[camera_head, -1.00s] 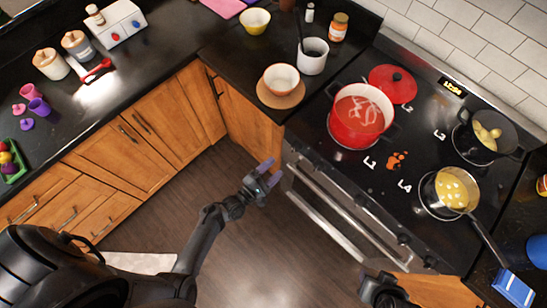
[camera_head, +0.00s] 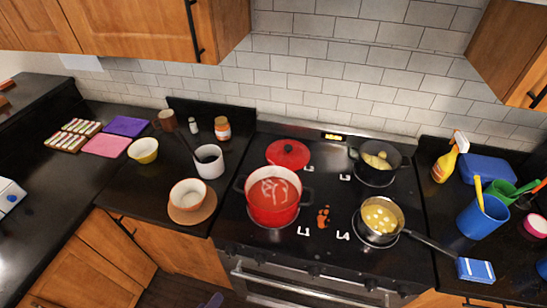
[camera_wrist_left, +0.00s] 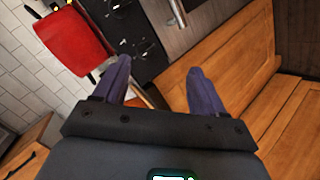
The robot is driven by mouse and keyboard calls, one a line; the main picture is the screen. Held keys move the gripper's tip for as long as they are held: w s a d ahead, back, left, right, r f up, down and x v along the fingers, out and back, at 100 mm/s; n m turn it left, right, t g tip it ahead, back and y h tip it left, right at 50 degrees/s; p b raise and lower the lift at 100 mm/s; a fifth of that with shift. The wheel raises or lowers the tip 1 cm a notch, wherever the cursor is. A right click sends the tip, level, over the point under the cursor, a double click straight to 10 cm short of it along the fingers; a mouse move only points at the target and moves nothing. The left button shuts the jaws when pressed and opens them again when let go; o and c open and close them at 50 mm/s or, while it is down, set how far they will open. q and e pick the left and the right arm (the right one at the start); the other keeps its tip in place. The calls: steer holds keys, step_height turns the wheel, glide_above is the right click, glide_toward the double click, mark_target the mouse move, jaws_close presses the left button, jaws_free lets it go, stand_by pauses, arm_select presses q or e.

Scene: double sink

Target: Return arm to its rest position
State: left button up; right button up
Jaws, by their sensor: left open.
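My left gripper (camera_head: 212,301) just shows at the bottom edge of the head view, in front of the counter and stove; most of it is cut off. In the left wrist view its two purple fingers (camera_wrist_left: 160,88) are spread apart with nothing between them. The fingers are over the wooden cabinet fronts (camera_wrist_left: 232,62), with the red pot (camera_wrist_left: 70,40) on the stove off to the upper left. My right gripper is not in view.
The stove holds a red pot of soup (camera_head: 274,198), a pan (camera_head: 380,216) and a dark pot (camera_head: 376,160). A bowl (camera_head: 188,193) and white canister (camera_head: 209,162) stand left. A blue cup (camera_head: 482,218) stands right. Wooden cabinets (camera_head: 105,262) line the lower left.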

arm_select(q)
steer(key=s+a+r+m+g+y, duration=0.35)
steer(key=s+r+m+g, duration=0.35)
steer(key=s+r+m, duration=0.3)
step_height(320, 180, up, 18)
steer(key=n+p, duration=0.1)
steer(key=p, duration=1.8)
steer(key=shift+s+d+f, duration=0.2)
steer(key=shift+d, duration=0.15)
